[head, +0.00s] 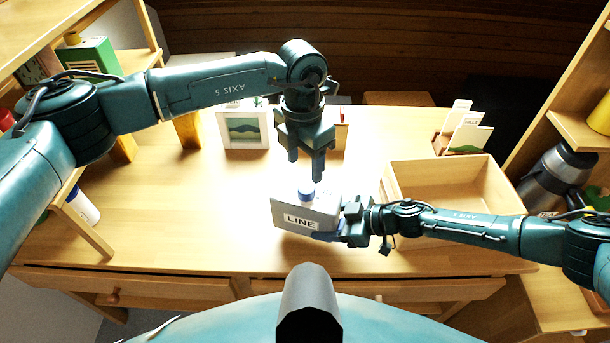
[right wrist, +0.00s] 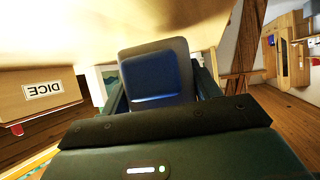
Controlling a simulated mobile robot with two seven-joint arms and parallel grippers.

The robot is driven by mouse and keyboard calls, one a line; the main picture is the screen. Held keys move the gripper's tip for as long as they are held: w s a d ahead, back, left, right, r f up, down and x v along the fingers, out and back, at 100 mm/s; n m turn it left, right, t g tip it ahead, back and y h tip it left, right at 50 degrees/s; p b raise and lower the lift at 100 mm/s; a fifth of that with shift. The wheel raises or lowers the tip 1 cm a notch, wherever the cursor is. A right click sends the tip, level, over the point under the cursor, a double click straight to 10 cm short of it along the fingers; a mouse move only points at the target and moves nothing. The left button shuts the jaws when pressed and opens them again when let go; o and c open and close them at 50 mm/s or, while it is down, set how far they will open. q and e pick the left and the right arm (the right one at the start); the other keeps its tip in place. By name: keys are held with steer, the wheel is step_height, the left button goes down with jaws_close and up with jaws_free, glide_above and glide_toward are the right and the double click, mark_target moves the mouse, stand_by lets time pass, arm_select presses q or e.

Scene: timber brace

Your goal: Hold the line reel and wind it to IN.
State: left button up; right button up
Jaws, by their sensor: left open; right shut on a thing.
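The line reel (head: 290,217) is a grey box with a LINE label on its front, at the middle of the desk. A knob with a blue band and pale top (head: 306,188) stands on its upper side. My right gripper (head: 338,226) is shut on the reel's right end. In the right wrist view the reel's grey-and-blue end (right wrist: 157,72) sits between the fingers of the right gripper (right wrist: 162,88). My left gripper (head: 306,174) points down just above the knob, open and apparently empty. I cannot see an IN mark, or tell whether the reel rests on the desk.
An open wooden box (head: 450,192) stands right of the reel, partly behind my right arm. A picture frame (head: 243,130) and a card holder (head: 465,135) stand at the back. A box labelled DICE (right wrist: 38,98) shows in the right wrist view. The desk's left middle is clear.

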arm_select(q)
step_height(320, 180, up, 6)
steer(key=shift+f, duration=0.25)
arm_select(e)
steer(key=o, duration=1)
steer(key=shift+c, duration=0.2)
